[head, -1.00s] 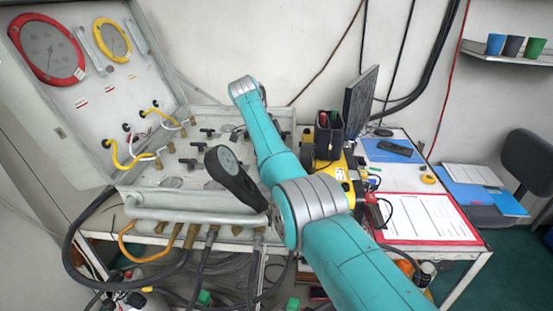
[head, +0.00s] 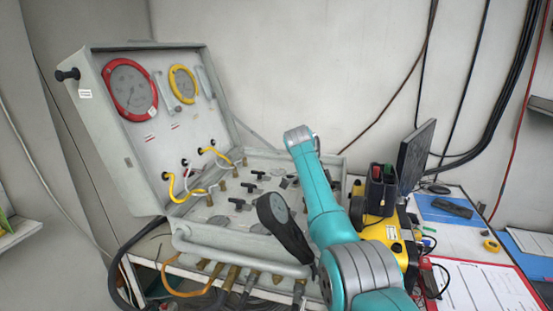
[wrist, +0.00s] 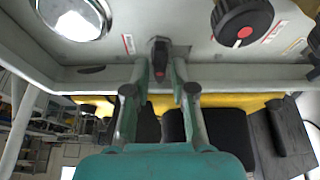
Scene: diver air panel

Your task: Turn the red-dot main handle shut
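My gripper (wrist: 160,66) is open, with one finger on each side of this handle and a visible gap on both sides. I cannot tell how deep the fingers reach along it. To its right is a larger round black knob (wrist: 242,20) with a red and white mark. In the head view, the open grey panel case (head: 118,160) stands on the table; my arm hides the gripper and this handle.
A shiny round gauge (wrist: 75,14) sits left of the handle in the wrist view. A yellow device (head: 385,232) and a monitor (head: 416,155) stand right of my arm.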

